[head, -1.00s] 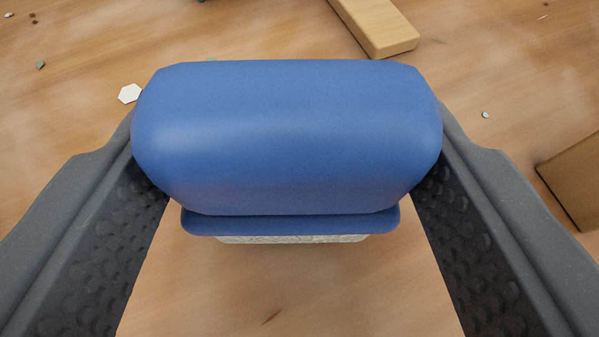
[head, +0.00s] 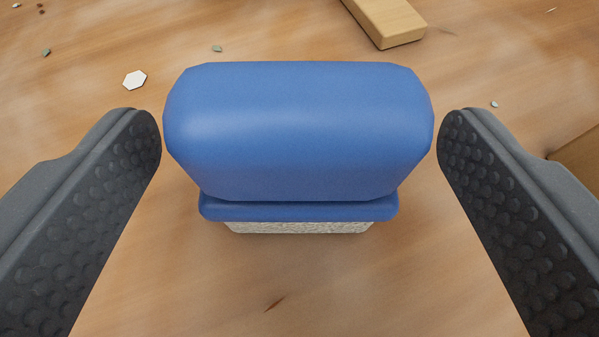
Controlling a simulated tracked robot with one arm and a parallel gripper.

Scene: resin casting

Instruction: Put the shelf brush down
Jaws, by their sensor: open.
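The shelf brush (head: 298,135) has a thick blue handle block, a thin blue plate below it and pale bristles (head: 300,227) at the bottom. It stands upright on the wooden surface, bristles down, in the middle of the head view. My gripper (head: 299,130) is open around the brush. One dark, dimpled finger is on each side, with a narrow gap between each finger and the handle's ends. The underside of the bristles is hidden.
The wooden surface (head: 150,290) is mostly clear near the brush. A light wooden block (head: 388,22) lies behind it. A brown box (head: 580,160) is partly visible at the right edge. A white hexagonal piece (head: 134,80) and several small chips lie behind.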

